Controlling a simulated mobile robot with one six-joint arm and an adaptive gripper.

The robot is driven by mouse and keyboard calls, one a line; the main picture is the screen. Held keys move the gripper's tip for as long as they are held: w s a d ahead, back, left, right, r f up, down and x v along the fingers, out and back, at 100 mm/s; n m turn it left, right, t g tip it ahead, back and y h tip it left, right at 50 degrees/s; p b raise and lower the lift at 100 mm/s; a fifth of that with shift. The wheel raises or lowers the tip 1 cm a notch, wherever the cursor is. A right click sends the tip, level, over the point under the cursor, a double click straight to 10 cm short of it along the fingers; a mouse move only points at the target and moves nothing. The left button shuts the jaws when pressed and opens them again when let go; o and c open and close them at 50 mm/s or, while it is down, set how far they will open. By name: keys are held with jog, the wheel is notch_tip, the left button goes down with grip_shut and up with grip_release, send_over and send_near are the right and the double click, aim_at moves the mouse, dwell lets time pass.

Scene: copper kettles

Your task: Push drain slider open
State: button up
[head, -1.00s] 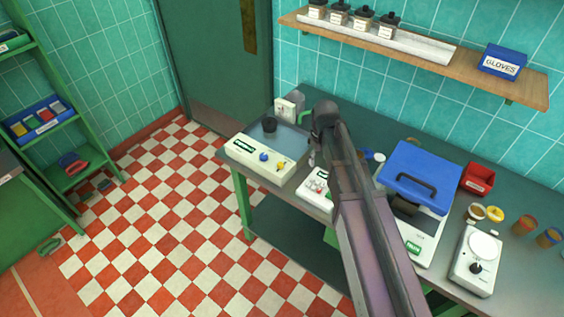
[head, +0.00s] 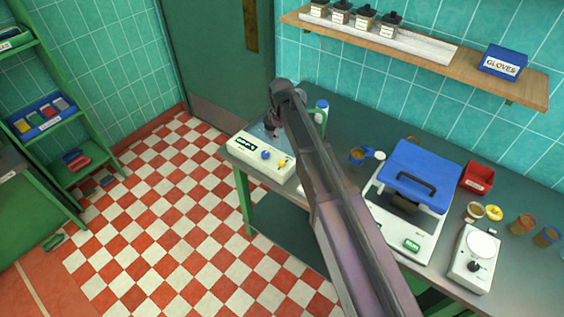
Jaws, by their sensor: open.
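A white bath unit (head: 250,158) stands at the left end of the bench. My gripper (head: 271,126) is over the back part of the bath basin, behind the panel and apart from the yellow piece. It is open; its fingers are small and dark, and nothing shows between them. My arm hides the basin's right side.
A green-and-white bottle (head: 321,117) stands right of my gripper. A blue-lidded device (head: 418,178), a red bin (head: 477,177), a white stirrer (head: 475,258) and several jars fill the bench's right. A shelf (head: 415,62) hangs above. Floor before the bath is clear.

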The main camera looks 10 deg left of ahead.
aim_at(282, 162)
jog(key=shift+f+b, duration=6.8)
jog(key=shift+f, duration=0.05)
